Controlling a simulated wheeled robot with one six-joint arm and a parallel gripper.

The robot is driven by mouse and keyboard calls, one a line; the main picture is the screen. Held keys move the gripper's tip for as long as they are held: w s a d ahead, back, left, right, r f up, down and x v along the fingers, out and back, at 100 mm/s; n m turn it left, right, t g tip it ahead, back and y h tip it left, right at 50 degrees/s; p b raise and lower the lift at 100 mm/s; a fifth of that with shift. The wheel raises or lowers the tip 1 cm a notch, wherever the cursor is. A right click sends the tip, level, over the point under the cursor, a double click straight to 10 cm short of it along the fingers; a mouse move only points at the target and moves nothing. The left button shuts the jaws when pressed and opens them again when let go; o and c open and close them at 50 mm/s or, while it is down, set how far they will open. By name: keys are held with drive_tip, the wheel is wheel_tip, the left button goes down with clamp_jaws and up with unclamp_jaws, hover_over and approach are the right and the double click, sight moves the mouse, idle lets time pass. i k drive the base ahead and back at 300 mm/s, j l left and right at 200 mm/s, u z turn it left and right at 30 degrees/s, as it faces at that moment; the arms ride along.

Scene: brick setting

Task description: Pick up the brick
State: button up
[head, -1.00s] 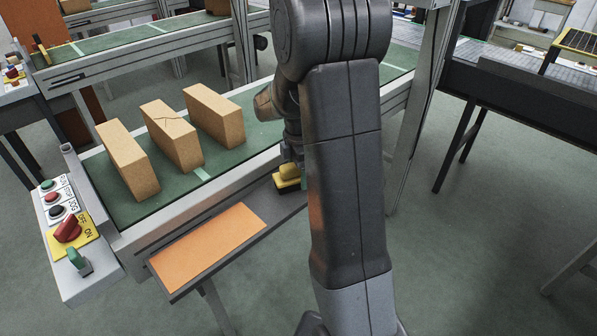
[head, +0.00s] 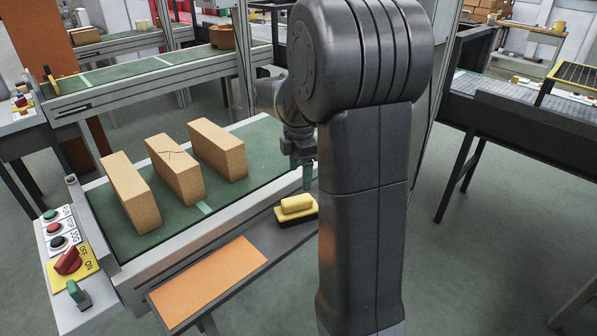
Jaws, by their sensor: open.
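Three tan bricks stand on edge in a row on the green conveyor belt (head: 110,215). The left brick (head: 135,190) is nearest the control box. The middle brick (head: 176,170) has dark cracks across its top. The right brick (head: 220,148) is closest to my arm. My gripper (head: 306,182) points down at the right end of the belt, to the right of the bricks and apart from them. It is open with nothing seen in it. My arm partly hides it.
A yellow block on a black base (head: 296,209) sits on the side shelf, near an orange panel (head: 208,282). A control box with buttons and a red switch (head: 68,261) is at the belt's left end. Another conveyor (head: 150,82) runs behind.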

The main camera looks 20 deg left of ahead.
sight(180, 172)
drive_tip(key=u, duration=1.95)
